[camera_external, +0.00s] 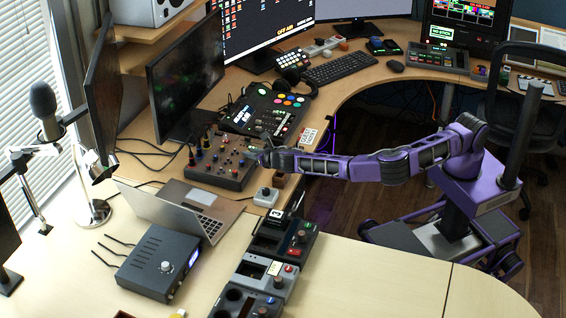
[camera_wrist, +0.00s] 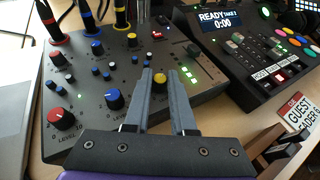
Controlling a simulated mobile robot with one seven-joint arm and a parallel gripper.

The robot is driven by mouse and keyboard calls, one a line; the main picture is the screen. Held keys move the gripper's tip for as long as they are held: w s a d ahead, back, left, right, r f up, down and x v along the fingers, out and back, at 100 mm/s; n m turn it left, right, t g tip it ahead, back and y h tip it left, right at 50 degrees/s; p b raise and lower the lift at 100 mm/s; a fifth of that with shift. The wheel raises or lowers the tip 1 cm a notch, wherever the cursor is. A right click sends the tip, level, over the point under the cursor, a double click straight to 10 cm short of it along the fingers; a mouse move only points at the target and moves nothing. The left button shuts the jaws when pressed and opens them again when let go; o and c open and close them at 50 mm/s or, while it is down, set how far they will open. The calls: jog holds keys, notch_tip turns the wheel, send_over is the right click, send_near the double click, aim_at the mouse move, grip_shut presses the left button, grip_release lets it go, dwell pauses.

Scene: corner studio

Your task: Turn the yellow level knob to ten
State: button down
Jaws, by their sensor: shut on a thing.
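The yellow level knob (camera_wrist: 159,79) stands on the dark mixer panel (camera_wrist: 95,75), between the tips of my gripper (camera_wrist: 159,76) in the wrist view. The fingers are closed on the knob from both sides. Its scale and pointer are covered or too small to read. In the external view my gripper (camera_external: 266,157) reaches the right edge of the mixer panel (camera_external: 210,178), and the yellow knob cannot be made out there.
A red level knob (camera_wrist: 61,119) and a blue level knob (camera_wrist: 114,99) stand left of my fingers. Cables (camera_wrist: 85,20) rise from the panel's back. A button console (camera_wrist: 260,60) and a guest badge (camera_wrist: 300,115) are at right. An open laptop (camera_external: 190,208) is in front.

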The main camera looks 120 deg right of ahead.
jog(key=m+g, duration=0.3)
jog(key=g, duration=0.1)
jog(key=shift+w+f+m, duration=0.15)
jog(key=shift+w+m, duration=0.15)
jog(key=shift+m+g, duration=0.3)
jog(key=shift+g, duration=0.1)
jog(key=shift+f+m+g, duration=0.1)
jog(key=shift+m+g, duration=0.3)
jog(key=shift+g, duration=0.1)
jog(key=c, duration=0.8)
grip_release()
jog(key=shift+o, duration=0.2)
jog(key=shift+w+a+r, duration=0.1)
jog(key=shift+a+r, duration=0.2)
jog(key=p+v, duration=0.1)
jog(key=v, duration=1.5)
jog(key=shift+a, duration=0.45)
jog(key=shift+f, duration=0.15)
